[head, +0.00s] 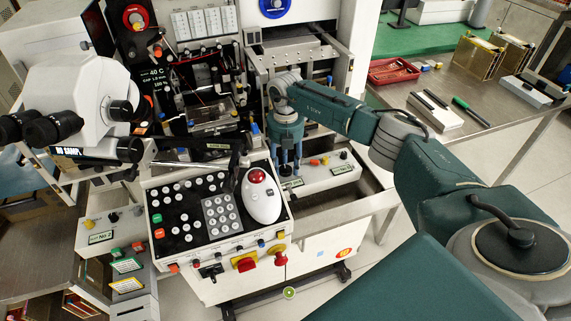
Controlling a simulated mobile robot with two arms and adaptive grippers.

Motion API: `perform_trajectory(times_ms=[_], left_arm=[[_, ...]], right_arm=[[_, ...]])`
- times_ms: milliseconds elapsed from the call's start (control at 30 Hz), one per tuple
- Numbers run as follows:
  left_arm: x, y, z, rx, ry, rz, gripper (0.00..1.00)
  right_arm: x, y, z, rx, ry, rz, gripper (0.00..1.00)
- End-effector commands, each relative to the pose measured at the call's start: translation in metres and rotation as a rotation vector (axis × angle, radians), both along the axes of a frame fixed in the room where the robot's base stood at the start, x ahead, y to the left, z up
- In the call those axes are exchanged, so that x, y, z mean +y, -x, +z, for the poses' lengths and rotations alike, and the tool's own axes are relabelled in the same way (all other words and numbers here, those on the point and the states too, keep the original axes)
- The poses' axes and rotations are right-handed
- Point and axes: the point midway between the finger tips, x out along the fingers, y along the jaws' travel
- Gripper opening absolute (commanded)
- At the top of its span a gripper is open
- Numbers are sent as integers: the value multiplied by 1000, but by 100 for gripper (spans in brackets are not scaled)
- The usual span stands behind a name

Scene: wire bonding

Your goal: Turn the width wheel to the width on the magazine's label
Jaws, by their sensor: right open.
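My right gripper (290,168) points down in front of the machine, its fingers apart with nothing visible between them. It is over or just in front of a light control box (330,174) with small knobs and a green label. I cannot tell whether it touches the box. A blue wheel (274,8) is at the top edge, partly cut off, and a red wheel (135,17) is at the upper left. I cannot tell which control is the width wheel. Gold magazines (475,56) stand on the right bench; no width label is readable. My left gripper is not in view.
A white microscope (80,95) stands at the left. The steel bench (500,100) holds a red tray (393,71).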

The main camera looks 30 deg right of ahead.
Motion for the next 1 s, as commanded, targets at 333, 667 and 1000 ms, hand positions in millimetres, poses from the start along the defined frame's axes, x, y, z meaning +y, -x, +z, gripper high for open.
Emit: perform_trajectory(times_ms=[333, 667, 1000], left_arm=[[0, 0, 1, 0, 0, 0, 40], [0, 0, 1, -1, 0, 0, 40], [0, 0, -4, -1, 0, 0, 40]], right_arm=[[0, 0, -7, 1, 1, 1, 41], [0, 0, -6, -1, 1, 1, 7], [-1, -1, -6, -3, 3, 89, 7]])
